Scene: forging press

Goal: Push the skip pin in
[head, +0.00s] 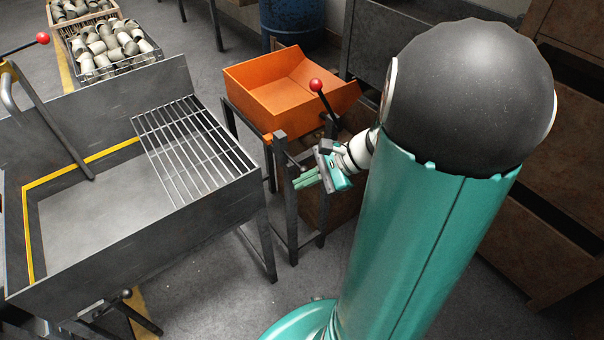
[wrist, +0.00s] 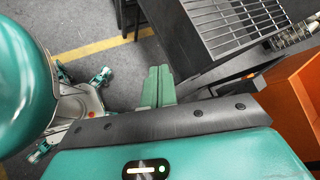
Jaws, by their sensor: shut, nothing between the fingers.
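The orange skip (head: 285,88) sits tilted on a dark metal stand (head: 290,215) in the head view. Its edge also shows at the right of the wrist view (wrist: 300,110). A lever with a red ball knob (head: 316,85) rises at the skip's front right. I cannot clearly make out the skip pin in either view. My gripper (head: 302,180) is below the skip, close to the stand's front post, with its green fingers pointing left. In the wrist view the fingers (wrist: 157,75) lie side by side, shut and empty.
A grey steel table with a slotted grate (head: 195,150) stands left of the stand. Another red-knobbed lever (head: 42,39) stands at its left. A crate of metal parts (head: 110,55) and a blue drum (head: 292,20) are behind. Brown cabinets (head: 565,150) stand right.

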